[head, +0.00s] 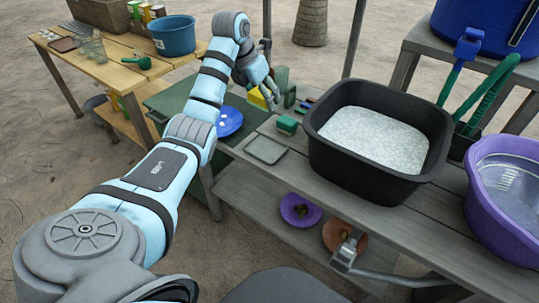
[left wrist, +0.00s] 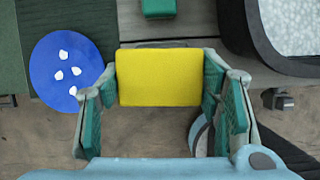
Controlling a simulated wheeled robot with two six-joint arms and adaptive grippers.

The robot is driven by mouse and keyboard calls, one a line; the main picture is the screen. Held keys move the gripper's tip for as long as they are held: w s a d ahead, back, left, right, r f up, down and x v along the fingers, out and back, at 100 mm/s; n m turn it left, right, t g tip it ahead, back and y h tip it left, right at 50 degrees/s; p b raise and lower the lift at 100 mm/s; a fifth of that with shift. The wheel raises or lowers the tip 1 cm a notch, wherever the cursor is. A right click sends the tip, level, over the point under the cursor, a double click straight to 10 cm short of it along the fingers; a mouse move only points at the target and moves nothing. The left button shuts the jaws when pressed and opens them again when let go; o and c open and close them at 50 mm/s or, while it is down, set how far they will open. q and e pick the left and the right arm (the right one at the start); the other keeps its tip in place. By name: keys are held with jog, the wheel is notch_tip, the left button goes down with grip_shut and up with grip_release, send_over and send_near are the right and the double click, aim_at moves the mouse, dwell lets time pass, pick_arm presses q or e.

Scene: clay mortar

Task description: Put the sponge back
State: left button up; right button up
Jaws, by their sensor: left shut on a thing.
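My left gripper (left wrist: 160,85) is shut on a yellow sponge (left wrist: 159,77), its green finger pads on either side of it. In the head view the sponge (head: 257,98) is partly hidden by the gripper (head: 263,93), near the back left end of the grey wooden bench. A shallow grey-green tray (head: 266,150) lies empty on that bench, apart from the gripper. A green block (head: 287,125) sits behind the tray; it also shows at the top of the wrist view (left wrist: 158,8).
A blue plate (head: 228,121) with white bits lies on the green surface to the left. Purple and brown plates (head: 300,211) (head: 338,232) are on the lower shelf.

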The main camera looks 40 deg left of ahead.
pick_arm(q)
jog(key=shift+w+d+r+n+b, duration=0.3)
jog(key=shift+w+r+b, duration=0.05)
jog(key=shift+w+b, duration=0.15)
jog(key=shift+w+d+f, duration=0.1)
jog(key=shift+f, duration=0.15)
notch_tip(320, 180, down, 9)
jog(key=b, duration=0.4)
send_over(268, 147)
jog(key=s, duration=0.1)
jog(key=f, duration=0.4)
jog(key=shift+s+f+b, duration=0.2)
jog(key=shift+f+b, duration=0.05)
jog(key=shift+b, duration=0.1)
jog(key=shift+d+f, duration=0.1)
jog(key=shift+f, duration=0.25)
notch_tip(268, 147, down, 4)
jog(key=shift+f+b, duration=0.1)
jog(key=shift+b, duration=0.7)
pick_arm(e)
jog(key=w+d+f, duration=0.2)
jog(key=w+f, duration=0.1)
jog(key=f, duration=0.5)
jog(key=shift+d+f+t, duration=0.15)
jog(key=shift+t, duration=0.15)
pick_arm(q)
jog(key=o, duration=0.9)
pick_arm(e)
jog(key=shift+d, duration=0.1)
